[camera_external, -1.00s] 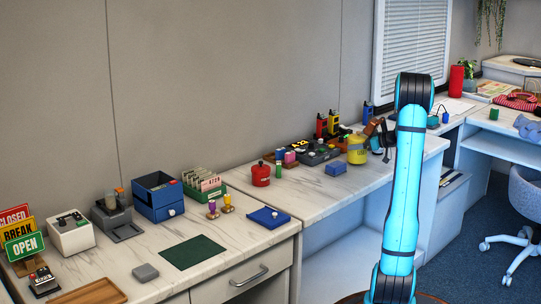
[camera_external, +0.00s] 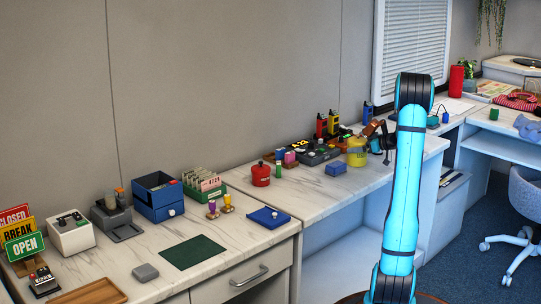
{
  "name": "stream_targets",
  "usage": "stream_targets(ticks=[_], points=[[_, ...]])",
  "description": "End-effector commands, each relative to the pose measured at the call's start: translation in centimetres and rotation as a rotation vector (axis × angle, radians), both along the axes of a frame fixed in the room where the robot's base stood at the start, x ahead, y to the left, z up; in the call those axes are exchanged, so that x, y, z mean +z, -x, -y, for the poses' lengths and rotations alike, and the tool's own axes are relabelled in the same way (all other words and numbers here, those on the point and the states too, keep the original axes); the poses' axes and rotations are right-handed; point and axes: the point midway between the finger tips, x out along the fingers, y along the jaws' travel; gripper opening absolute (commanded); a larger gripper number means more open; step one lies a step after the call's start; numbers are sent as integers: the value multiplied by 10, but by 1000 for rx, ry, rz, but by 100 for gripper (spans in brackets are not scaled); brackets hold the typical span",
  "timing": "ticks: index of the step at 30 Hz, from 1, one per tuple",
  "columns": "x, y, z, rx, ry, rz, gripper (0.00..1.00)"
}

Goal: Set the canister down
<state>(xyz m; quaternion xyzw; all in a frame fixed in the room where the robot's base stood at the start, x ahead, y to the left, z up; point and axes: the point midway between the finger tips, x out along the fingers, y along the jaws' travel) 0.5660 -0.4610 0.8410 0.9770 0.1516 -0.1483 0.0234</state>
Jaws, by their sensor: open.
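The yellow canister (camera_external: 357,153) with a label around its side stands about upright on the marble-topped counter (camera_external: 318,192), just left of my arm. My gripper (camera_external: 378,144) is the dark end of my arm, close to the canister's right side. It is open. The upright blue part of my arm stands just right of it, and the fingertips are too small and dark to make out clearly. I cannot tell whether they touch the canister.
A blue box (camera_external: 336,168) sits just left of the canister, with a dark switch panel (camera_external: 315,154) behind it. A red canister (camera_external: 261,174) stands farther left. Coloured units (camera_external: 328,124) stand at the back. The counter's front strip is clear.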

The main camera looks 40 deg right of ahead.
Motion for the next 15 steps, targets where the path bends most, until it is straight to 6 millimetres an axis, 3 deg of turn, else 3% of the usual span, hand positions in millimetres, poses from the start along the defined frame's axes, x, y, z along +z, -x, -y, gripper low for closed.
stream_targets(ticks=[15], points=[[26,80,26,-4,2,2,98]])
